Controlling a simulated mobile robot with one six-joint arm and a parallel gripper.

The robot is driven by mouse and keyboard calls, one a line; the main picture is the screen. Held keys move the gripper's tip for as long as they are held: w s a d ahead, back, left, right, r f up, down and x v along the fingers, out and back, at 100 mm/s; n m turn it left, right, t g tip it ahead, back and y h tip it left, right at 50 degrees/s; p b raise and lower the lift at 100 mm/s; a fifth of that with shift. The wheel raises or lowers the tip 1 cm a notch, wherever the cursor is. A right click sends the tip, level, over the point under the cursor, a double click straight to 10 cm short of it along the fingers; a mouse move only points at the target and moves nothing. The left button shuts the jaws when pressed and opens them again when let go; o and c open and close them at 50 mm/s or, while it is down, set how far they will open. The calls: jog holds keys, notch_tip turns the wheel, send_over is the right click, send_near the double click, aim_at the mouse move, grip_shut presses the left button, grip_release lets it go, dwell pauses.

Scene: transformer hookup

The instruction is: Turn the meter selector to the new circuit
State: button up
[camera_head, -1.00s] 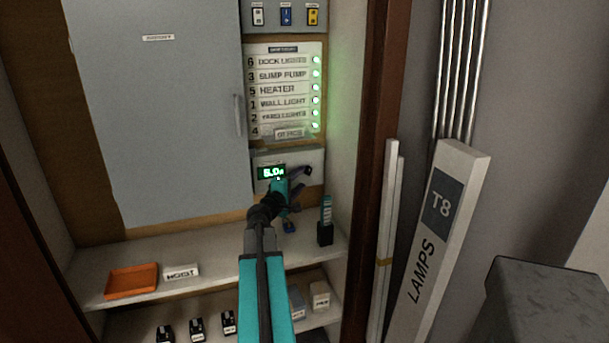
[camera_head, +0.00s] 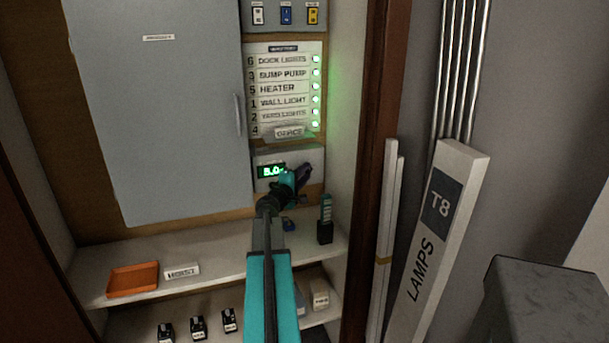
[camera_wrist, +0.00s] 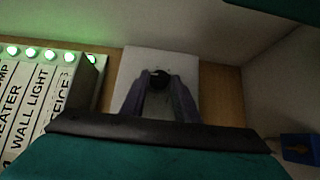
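The meter is a pale grey box (camera_head: 312,158) below the circuit list, with a green lit display (camera_head: 271,171) reading about 8.0 or 5.0, blurred. Its selector, a small round black knob (camera_wrist: 159,78), shows on the pale meter face (camera_wrist: 132,68) in the wrist view. My gripper (camera_head: 303,172) is at the right half of the meter and hides the knob in the head view. In the wrist view its two purple fingers (camera_wrist: 159,88) are apart, one on each side of the knob. I cannot tell whether they touch it. The knob's pointer and markings are not readable.
The circuit list (camera_head: 285,90) with several lit green lamps is above the meter. A grey cabinet door (camera_head: 170,115) is at left. The shelf below holds an orange tray (camera_head: 132,279), a labelled block (camera_head: 182,271) and a dark holder (camera_head: 325,232). A side wall stands close right.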

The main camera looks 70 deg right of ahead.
jog(key=c, duration=0.5)
jog(key=shift+c, duration=0.2)
jog(key=shift+r+y+p, duration=0.2)
jog(key=shift+y+p, duration=0.1)
jog(key=shift+p, duration=0.5)
jog(key=m+y+p, duration=0.1)
jog(key=p, duration=0.3)
jog(key=r+m+t+y+p, duration=0.1)
jog(key=y+p, duration=0.1)
jog(key=p, duration=0.2)
jog(key=m+t+y+p, duration=0.1)
jog(key=m+p, duration=0.1)
jog(key=p, duration=0.2)
jog(key=shift+s+d+r, duration=0.15)
jog(key=shift+s, duration=0.1)
jog(key=shift+m+y+p, duration=0.3)
jog(key=shift+y+p, duration=0.1)
jog(key=shift+p, duration=0.2)
